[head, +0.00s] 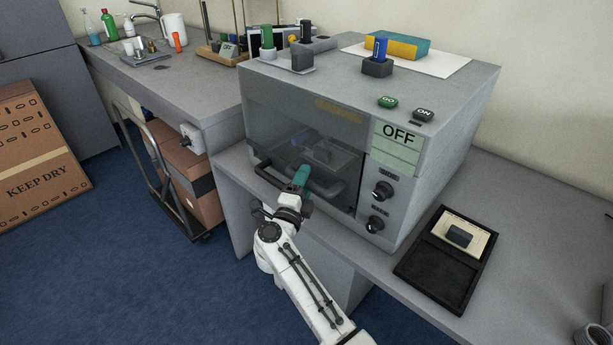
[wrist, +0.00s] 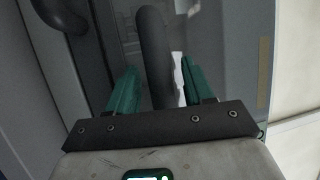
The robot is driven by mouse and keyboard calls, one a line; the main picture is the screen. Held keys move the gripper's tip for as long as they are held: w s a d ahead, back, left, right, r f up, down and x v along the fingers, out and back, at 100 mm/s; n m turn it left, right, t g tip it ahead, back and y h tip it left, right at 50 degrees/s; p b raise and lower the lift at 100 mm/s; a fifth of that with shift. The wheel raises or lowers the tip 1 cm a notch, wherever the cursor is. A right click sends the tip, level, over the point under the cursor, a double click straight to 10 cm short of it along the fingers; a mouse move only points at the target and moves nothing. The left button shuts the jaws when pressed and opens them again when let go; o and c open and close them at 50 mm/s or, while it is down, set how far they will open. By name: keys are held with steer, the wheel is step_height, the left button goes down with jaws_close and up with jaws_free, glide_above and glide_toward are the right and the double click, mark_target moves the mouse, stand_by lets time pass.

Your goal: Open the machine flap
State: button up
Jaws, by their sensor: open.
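The machine (head: 420,150) is a grey box on the table, with a panel reading OFF. Its dark see-through flap (head: 290,118) is on the front and looks shut. A dark bar handle (head: 328,192) runs across the lower part of the flap. My gripper (head: 301,176) is at the handle, its teal fingers partly covering the bar. In the wrist view the handle (wrist: 153,45) passes between the two open fingers (wrist: 160,85), with a gap visible on each side. Whether a finger touches the bar is hard to tell.
Two dark knobs (head: 383,191) sit right of the flap. Green and black buttons (head: 388,102) and a blue-topped block (head: 378,58) are on top. A black tray (head: 425,270) lies on the table at right. A cart with boxes (head: 190,175) stands at left.

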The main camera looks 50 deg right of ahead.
steer(key=shift+x, duration=0.9)
jaws_close()
